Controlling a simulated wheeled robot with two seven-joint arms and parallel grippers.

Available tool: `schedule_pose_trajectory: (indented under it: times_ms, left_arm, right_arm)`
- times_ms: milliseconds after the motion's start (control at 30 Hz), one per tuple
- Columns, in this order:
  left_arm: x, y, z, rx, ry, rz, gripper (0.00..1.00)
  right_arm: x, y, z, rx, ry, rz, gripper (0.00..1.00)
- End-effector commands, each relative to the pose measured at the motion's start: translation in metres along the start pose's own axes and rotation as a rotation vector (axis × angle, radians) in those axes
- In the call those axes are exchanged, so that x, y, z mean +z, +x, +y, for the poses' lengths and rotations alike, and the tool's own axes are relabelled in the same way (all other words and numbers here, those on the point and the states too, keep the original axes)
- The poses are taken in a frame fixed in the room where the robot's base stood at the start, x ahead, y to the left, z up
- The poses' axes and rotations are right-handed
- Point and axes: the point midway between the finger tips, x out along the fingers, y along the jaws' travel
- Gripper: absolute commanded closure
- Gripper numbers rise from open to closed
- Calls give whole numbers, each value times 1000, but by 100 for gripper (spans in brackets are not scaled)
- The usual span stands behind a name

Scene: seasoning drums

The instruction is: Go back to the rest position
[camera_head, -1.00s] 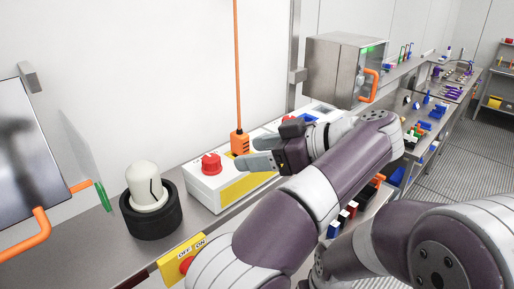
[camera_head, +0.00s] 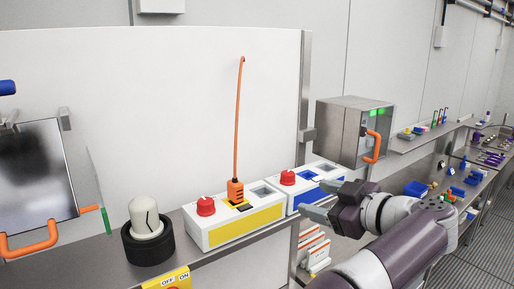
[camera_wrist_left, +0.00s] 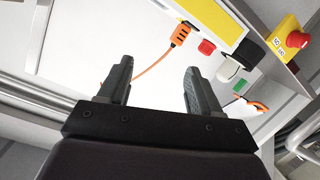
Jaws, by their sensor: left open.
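My left gripper (camera_head: 312,207) is open and empty, held out in front of the counter near the blue-panelled box. In the left wrist view its two black fingers (camera_wrist_left: 158,72) stand apart with nothing between them. The rest of my left arm runs to the lower right. My right gripper is not in view.
A yellow-panelled box (camera_head: 242,226) with a red button and an orange plug (camera_head: 235,190) stands on the counter. A blue-panelled box (camera_head: 318,187) is beside it. A white knob in a black ring (camera_head: 148,247) is further left. A steel cabinet (camera_head: 345,133) stands at right.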

Motion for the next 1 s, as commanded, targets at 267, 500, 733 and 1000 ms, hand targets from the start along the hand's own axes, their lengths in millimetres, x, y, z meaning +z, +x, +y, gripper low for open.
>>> schedule_pose_trajectory:
  times_ms: [267, 500, 733, 1000]
  left_arm:
    - [41, -1, 81, 545, -41, 64, 36]
    - [184, 33, 48, 996, 282, -300, 36]
    - [301, 90, -150, 872, 682, -836, 36]
    - [335, 118, -418, 466, 973, -1259, 36]
  right_arm:
    - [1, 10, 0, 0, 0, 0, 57]
    - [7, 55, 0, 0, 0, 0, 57]
    - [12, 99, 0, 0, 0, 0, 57]
    - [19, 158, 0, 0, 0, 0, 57]
